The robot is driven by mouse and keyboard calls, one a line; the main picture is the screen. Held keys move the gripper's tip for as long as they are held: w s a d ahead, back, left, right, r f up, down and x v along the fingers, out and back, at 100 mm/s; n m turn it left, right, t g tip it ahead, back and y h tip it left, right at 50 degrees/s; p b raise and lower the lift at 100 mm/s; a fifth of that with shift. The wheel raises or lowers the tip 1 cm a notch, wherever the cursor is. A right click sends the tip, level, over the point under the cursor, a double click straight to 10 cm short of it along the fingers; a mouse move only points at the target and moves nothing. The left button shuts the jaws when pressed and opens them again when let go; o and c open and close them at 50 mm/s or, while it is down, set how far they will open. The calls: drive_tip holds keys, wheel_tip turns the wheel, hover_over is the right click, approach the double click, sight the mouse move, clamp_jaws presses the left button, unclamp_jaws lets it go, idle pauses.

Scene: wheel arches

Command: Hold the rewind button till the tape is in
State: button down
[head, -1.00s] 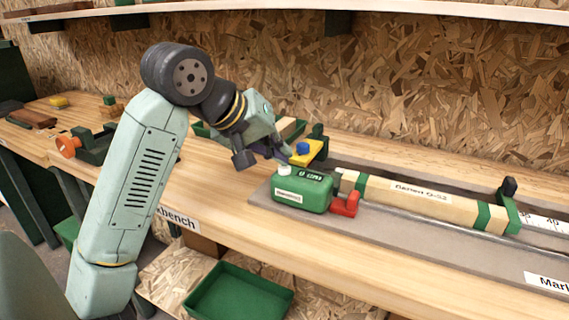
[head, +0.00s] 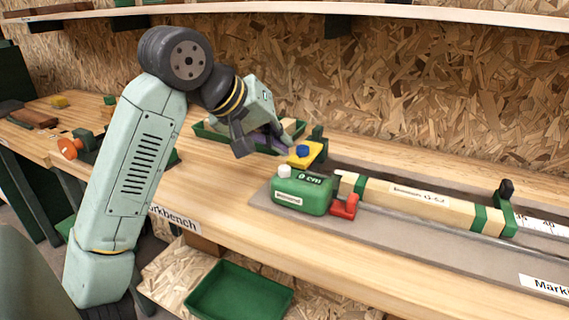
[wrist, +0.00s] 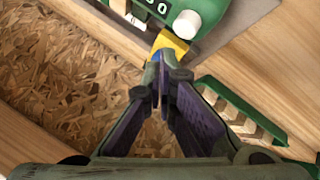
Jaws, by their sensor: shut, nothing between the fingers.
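The green tape housing (head: 300,193) stands on the grey board, with a white button (head: 284,171) on its top left and a display that reads "0 cm". Its red piece (head: 345,207) sits close against its right side, and no tape strip shows between them. In the wrist view the housing (wrist: 180,8) is at the top edge, with the white button (wrist: 187,23) uncovered. My gripper (head: 287,143) is shut and empty. It is above and behind the button, apart from it, near the yellow block. Its fingertips (wrist: 158,68) meet in the wrist view.
A wooden beam (head: 405,195) with green bands lies to the right. A green tray (head: 205,131) is behind my gripper. The bench front left of the housing is clear.

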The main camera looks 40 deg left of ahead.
sight(281, 166)
wheel_tip(281, 166, up, 4)
drive_tip(key=shift+r+p, duration=0.1)
drive_tip(key=shift+p, duration=0.95)
